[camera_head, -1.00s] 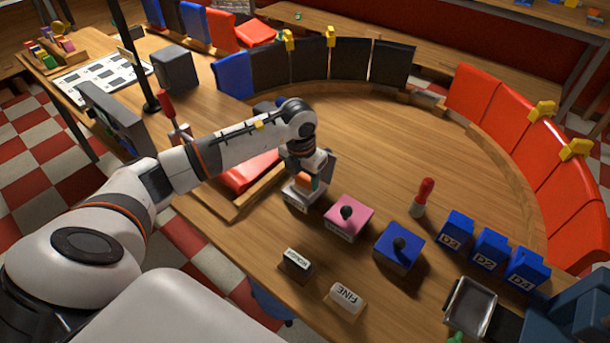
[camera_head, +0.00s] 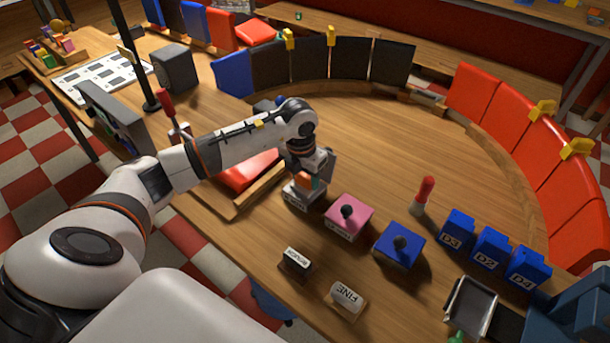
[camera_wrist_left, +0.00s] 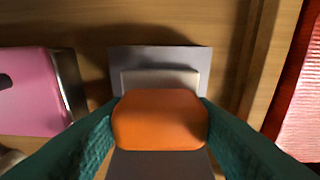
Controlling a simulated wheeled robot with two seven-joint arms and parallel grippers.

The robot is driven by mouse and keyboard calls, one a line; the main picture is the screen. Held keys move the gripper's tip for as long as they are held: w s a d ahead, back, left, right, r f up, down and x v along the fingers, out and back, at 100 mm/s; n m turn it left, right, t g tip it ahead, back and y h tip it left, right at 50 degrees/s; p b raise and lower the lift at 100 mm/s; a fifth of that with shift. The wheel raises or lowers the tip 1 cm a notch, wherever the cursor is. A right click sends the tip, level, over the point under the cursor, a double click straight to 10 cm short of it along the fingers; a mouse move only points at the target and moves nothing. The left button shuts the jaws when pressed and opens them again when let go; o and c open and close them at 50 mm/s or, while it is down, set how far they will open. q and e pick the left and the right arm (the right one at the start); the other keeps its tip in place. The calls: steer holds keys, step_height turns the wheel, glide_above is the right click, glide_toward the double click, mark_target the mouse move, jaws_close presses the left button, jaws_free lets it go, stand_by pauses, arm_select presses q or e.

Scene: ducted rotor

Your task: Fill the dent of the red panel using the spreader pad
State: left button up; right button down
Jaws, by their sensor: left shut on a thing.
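The red panel (camera_head: 247,170) lies in a wooden frame on the table, partly hidden behind my left arm. I cannot make out its dent. Its edge also shows at the right of the left wrist view (camera_wrist_left: 302,110). My left gripper (camera_head: 308,178) is just right of the panel, over a pale block beside the pink block. It is shut on an orange handle (camera_wrist_left: 160,120), with a grey plate (camera_wrist_left: 195,58) below it. This looks like the spreader pad, but I cannot tell whether it still touches its stand. My right gripper is out of view.
A pink block (camera_head: 349,213) and a blue block (camera_head: 399,246), each with a black knob, stand to the right. Labelled blocks, including FINE (camera_head: 347,299), sit near the front edge. A red-handled tool (camera_head: 425,194), several blue boxes (camera_head: 490,249) and a metal tray (camera_head: 470,306) are farther right.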

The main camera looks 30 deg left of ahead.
mark_target(308, 177)
arm_select(q)
steer(key=shift+f, duration=0.1)
stand_by(0.4)
steer(key=shift+r+p, duration=2.25)
steer(key=shift+r, duration=1.35)
steer(key=shift+s+d+r+m, duration=0.2)
steer(key=shift+d+m, duration=0.35)
steer(key=shift+m, duration=0.45)
steer(key=s+d+r+m+g, duration=0.1)
steer(key=s+d+m, duration=0.3)
steer(key=m, duration=0.7)
steer(key=s+d+r+m+g, duration=0.1)
steer(key=s+d+m, duration=0.3)
steer(key=m, duration=0.7)
steer(key=s+d+r+m+b, duration=0.1)
steer(key=s+d+m, duration=0.3)
steer(key=m, duration=0.7)
steer(key=shift+s+d+r+g, duration=0.15)
steer(key=shift+s+r+g, duration=0.25)
steer(key=shift+s+r, duration=0.65)
